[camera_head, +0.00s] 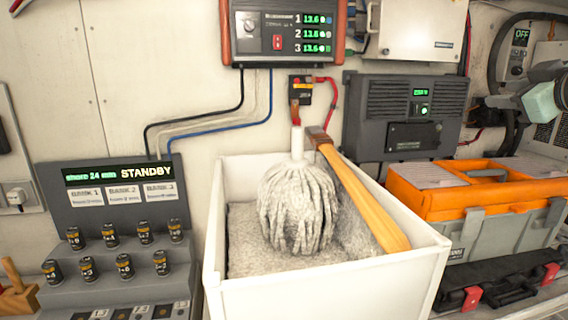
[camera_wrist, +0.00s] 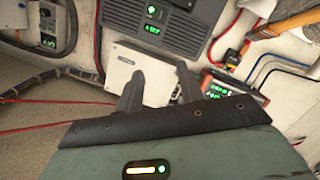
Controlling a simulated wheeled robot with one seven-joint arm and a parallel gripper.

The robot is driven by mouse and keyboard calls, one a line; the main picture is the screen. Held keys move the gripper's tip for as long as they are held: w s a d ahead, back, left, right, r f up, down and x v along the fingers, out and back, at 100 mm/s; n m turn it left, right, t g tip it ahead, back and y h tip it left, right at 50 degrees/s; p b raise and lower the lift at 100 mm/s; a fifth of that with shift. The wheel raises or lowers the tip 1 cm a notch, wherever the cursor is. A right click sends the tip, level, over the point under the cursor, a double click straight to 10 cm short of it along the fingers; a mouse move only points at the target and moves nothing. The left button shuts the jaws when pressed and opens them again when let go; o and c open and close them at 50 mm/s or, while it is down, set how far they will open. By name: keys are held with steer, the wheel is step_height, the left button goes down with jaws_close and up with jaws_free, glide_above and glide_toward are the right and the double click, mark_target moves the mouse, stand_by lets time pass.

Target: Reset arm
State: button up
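My gripper (camera_wrist: 158,74) shows in the wrist view with its two dark fingers apart. Nothing is held between them; a white wall box (camera_wrist: 140,72) shows behind the gap. In the head view, a pale green and dark part of my arm reaches in at the right edge, above the orange toolbox (camera_head: 440,203). The fingers are hard to make out there.
A white bin (camera_head: 325,290) holds a grey mop head (camera_head: 298,205) and a wooden-handled tool (camera_head: 360,190) leaning across it. A battery rack (camera_head: 120,222) stands at left. A grey wall unit (camera_head: 403,112) and red-framed panel (camera_head: 285,32) hang behind.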

steer(key=s+a+f+m+g+h, duration=0.1)
steer(key=s+a+f+m+g, duration=0.15)
steer(key=f, duration=0.55)
steer(key=s+a+f+m+g, duration=0.15)
steer(key=f+g, duration=0.25)
steer(key=f, duration=0.4)
steer(key=s+a+f+m+g+h, duration=0.1)
steer(key=s+f+m+g, duration=0.15)
steer(key=f, duration=0.55)
steer(key=s+a+f+g+y, duration=0.1)
steer(key=s+a+f+g, duration=0.3)
steer(key=s+f, duration=0.3)
steer(key=s+a+f+n+g+b, duration=0.1)
steer(key=s+a+n+b, duration=0.1)
steer(key=s+a, duration=0.5)
steer(key=s+a+f+n+g+y+b, duration=0.1)
steer(key=s+a+n+g+b, duration=0.1)
steer(key=s+a+n, duration=0.3)
steer(key=s+a, duration=0.3)
steer(key=a, duration=0.3)
steer(key=shift+s+a, duration=0.2)
steer(key=shift+f, duration=0.1)
